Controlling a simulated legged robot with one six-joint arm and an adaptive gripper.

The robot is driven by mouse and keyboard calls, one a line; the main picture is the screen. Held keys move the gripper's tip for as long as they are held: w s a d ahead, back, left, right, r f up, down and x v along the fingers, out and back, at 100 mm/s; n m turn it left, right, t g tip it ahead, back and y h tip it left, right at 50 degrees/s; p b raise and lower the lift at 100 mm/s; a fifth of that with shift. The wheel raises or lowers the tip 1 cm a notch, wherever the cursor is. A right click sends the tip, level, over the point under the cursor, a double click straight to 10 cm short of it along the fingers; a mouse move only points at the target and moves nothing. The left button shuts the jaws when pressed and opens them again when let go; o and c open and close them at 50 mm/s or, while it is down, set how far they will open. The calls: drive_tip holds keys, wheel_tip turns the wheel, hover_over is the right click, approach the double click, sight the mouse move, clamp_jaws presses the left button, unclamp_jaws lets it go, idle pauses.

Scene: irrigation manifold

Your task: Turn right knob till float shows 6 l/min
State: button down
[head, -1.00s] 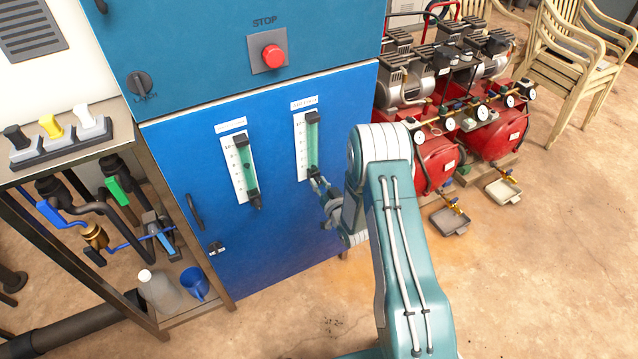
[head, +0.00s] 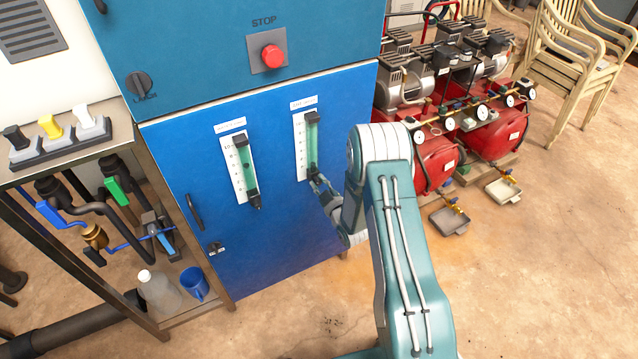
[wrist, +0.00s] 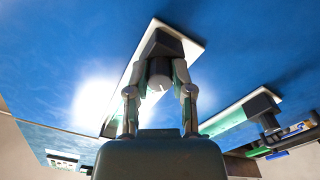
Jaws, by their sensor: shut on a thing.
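The right flow meter (head: 311,145) is a green tube on a white scale plate on the blue cabinet door. Its dark knob (wrist: 158,78) is at the lower end and shows between my fingers in the wrist view. My gripper (head: 317,180) is shut on this knob, one finger on each side (wrist: 158,72). A pale mark shows on the knob's face. In the head view my gripper covers most of the knob. I cannot make out the right float or its reading. The left flow meter (head: 241,168) stands apart, with a dark spot in its green tube.
A red stop button (head: 273,57) and a dark rotary switch (head: 139,84) are on the upper panel. A door handle (head: 194,211) is at the left. A pipe rack (head: 150,307) stands left, and red compressors (head: 490,135) stand right.

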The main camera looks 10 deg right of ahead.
drive_tip(key=n, duration=0.5)
drive_tip(key=shift+n, duration=0.4)
drive_tip(key=n, duration=0.6)
drive_tip(key=shift+a, duration=0.1)
drive_tip(key=n, duration=0.5)
drive_tip(key=shift+f+n, duration=0.15)
drive_tip(key=shift+n, duration=0.15)
drive_tip(key=n, duration=0.5)
drive_tip(key=shift+s+f, duration=0.15)
drive_tip(key=c, duration=0.7)
unclamp_jaws()
drive_tip(key=shift+o, duration=1.1)
